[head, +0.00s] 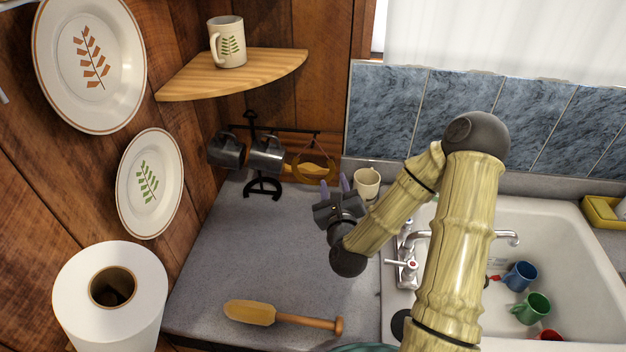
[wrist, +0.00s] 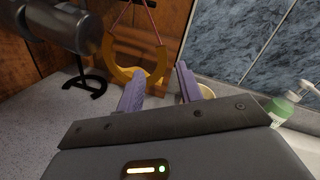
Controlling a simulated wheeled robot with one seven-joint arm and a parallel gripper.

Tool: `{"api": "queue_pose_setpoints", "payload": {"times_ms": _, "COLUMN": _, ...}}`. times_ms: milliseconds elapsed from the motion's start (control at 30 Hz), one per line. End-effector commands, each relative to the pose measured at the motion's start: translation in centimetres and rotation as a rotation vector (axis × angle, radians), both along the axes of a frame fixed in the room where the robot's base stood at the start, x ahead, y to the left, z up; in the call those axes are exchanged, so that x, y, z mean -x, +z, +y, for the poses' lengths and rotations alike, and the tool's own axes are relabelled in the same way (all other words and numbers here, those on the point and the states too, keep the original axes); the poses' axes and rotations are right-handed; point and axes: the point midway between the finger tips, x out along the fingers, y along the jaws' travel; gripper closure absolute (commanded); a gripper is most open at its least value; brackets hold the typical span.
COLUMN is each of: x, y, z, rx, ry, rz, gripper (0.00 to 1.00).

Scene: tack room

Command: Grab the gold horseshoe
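The gold horseshoe (wrist: 111,60) hangs by thin reddish cords in the wrist view, its curve downward, ahead of my gripper and a little left. In the head view a golden shape (head: 311,169) at the back of the counter, below the black rack's bar, looks like the same horseshoe. My gripper (head: 335,187) is in front of it and slightly right, above the counter. Its two purple fingers are apart in the wrist view (wrist: 160,72), with nothing held between them. The left finger overlaps the horseshoe's lower edge in that view; I cannot tell the exact gap.
A black rack (head: 262,187) with dark metal mugs (head: 267,155) stands left of the horseshoe. A cream cup (head: 367,184) stands close behind my gripper. The sink (head: 560,245) is on the right. A wooden brush (head: 250,312) lies in front. The middle counter (head: 235,250) is clear.

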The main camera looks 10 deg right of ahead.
Motion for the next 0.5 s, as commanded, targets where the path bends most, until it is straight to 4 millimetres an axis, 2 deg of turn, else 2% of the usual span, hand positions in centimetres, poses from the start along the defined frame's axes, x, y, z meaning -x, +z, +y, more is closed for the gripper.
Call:
{"api": "queue_pose_setpoints", "payload": {"times_ms": 100, "x": -1.9, "y": 0.3, "z": -0.2, "rx": -0.001, "ry": -0.001, "rz": -0.002, "gripper": 0.64}}
{"api": "queue_pose_setpoints", "payload": {"times_ms": 300, "x": -4.4, "y": 0.2, "z": -0.4, "rx": 0.000, "ry": -0.001, "rz": 0.000, "gripper": 0.64}}
{"api": "queue_pose_setpoints", "payload": {"times_ms": 500, "x": -4.8, "y": 0.0, "z": -0.5, "rx": 0.000, "ry": 0.000, "rz": 0.001, "gripper": 0.64}}
